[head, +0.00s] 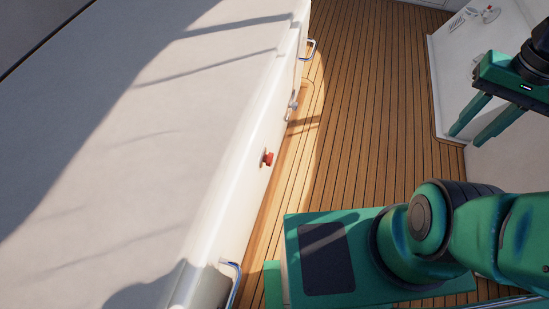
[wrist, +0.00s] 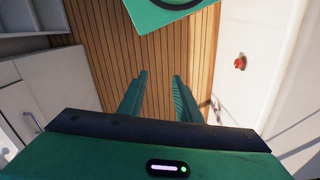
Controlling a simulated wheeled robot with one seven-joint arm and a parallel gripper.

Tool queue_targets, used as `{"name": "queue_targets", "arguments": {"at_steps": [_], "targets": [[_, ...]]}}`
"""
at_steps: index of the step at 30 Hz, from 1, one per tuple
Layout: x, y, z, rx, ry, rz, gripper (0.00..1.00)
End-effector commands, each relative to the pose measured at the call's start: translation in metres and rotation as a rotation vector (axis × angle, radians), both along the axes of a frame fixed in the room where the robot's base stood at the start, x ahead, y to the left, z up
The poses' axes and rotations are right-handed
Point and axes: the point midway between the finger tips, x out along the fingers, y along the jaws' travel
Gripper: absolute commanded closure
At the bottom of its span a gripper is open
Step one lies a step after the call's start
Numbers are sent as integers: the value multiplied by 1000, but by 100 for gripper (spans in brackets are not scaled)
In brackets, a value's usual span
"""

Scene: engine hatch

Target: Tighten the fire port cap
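The fire port cap (head: 267,158) is a small red knob on the white side wall left of the deck walkway. It sticks out from the wall. In the wrist view the red cap (wrist: 240,63) is at the right on the white wall. My gripper (head: 468,137) is at the right of the head view, across the walkway from the cap and not touching it. Its two green fingers (wrist: 159,76) are apart, with only deck planks seen between them, so it is open and empty.
The white engine hatch (head: 110,130) fills the left side. Metal handles (head: 311,48) (head: 234,282) and a small silver fitting (head: 293,104) stick out along its wall. A white cabinet (head: 455,75) stands at the right. The teak deck (head: 365,110) between is clear.

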Motion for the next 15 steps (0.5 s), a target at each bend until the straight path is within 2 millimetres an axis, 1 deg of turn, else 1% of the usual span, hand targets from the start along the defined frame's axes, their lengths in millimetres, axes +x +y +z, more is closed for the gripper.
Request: {"name": "queue_targets", "arguments": {"at_steps": [1,2,3,4,5,8,11,15], "targets": [[0,0,0,0,0,0,62],[0,0,0,0,0,2,54],[-9,0,4,1,-10,8,45],[-9,0,4,1,-12,14,38],[-8,0,4,2,-12,24,35],[7,-1,-2,5,-5,90,35],[30,0,-12,16,2,202,35],[69,4,-34,48,3,392,35]]}}
